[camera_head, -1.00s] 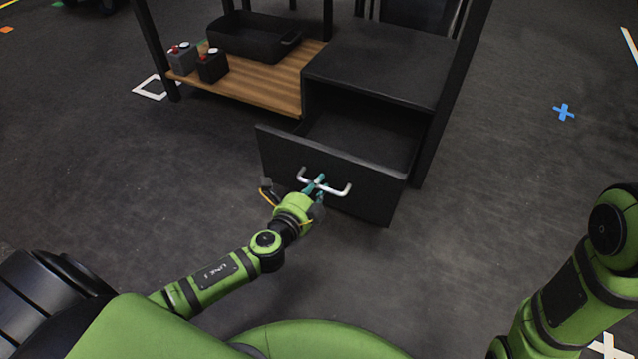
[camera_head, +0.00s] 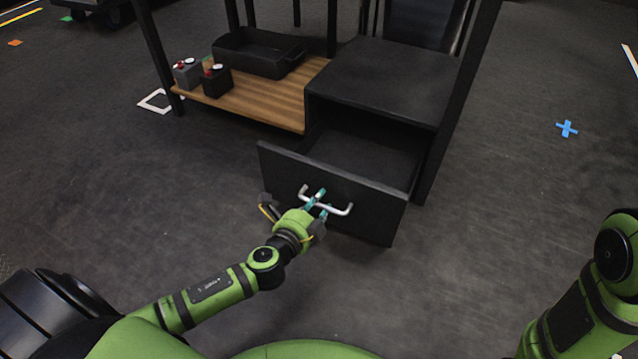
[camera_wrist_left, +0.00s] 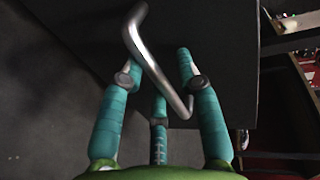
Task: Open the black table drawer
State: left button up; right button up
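The black drawer (camera_head: 375,218) stands pulled well out of its black cabinet (camera_head: 385,75), and its empty-looking inside shows. Its silver bar handle (camera_head: 344,210) is on the front face. My left gripper (camera_head: 318,203) is at the handle, with its teal fingertips spread apart above and below the bar. In the left wrist view the handle (camera_wrist_left: 141,42) passes between the parted fingers (camera_wrist_left: 158,75), in front of the dark drawer face (camera_wrist_left: 222,60). Whether a finger touches the bar is unclear. My right arm shows at the right edge, but its gripper is out of view.
A wooden shelf (camera_head: 265,105) left of the cabinet carries a black tray (camera_head: 255,58) and two small button boxes, one grey (camera_head: 187,75) and one black (camera_head: 217,84). Dark table legs stand around. The floor before and right of the drawer is clear.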

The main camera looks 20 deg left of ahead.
aim_at(319, 173)
pick_arm(q)
jog(key=r, duration=0.6)
jog(key=w+r, duration=0.1)
jog(key=r, duration=0.2)
jog(key=shift+r, duration=0.4)
notch_tip(319, 173, down, 8)
jog(key=s+g, duration=0.1)
jog(key=s, duration=0.1)
jog(key=f+p+v, duration=0.1)
jog(key=p+v, duration=0.2)
jog(key=v, duration=0.5)
jog(key=shift+s+f+g, duration=0.2)
jog(key=shift+s+g, duration=0.1)
jog(key=shift+s, duration=0.05)
jog(key=shift+a, duration=0.15)
jog(key=shift+p, duration=0.3)
